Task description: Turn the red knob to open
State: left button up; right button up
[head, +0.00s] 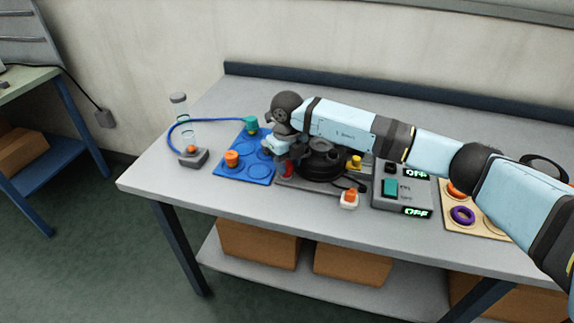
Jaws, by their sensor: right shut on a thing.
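The red knob (287,167) shows as a small patch of red at the left end of a grey base plate (300,185), beside a black round device (322,160). My right gripper (279,155) comes down over the knob from above, at the end of my blue arm reaching in from the right. Its fingers are shut on the red knob, most of which they and the wrist hide. How far the knob is turned cannot be told. My left gripper is not in view.
A blue tray (232,174) with an orange piece (232,158) and a teal piece (251,125) lies to the left. A clear tube stand (193,157) has a blue hose. To the right are a grey box (402,199) reading OFF and a wooden board with rings (488,228).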

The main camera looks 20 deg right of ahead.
jog(key=shift+r+n, duration=0.1)
jog(key=shift+n, duration=0.6)
jog(key=o, duration=0.7)
jog(key=shift+c, duration=0.2)
jog(key=shift+b, duration=0.3)
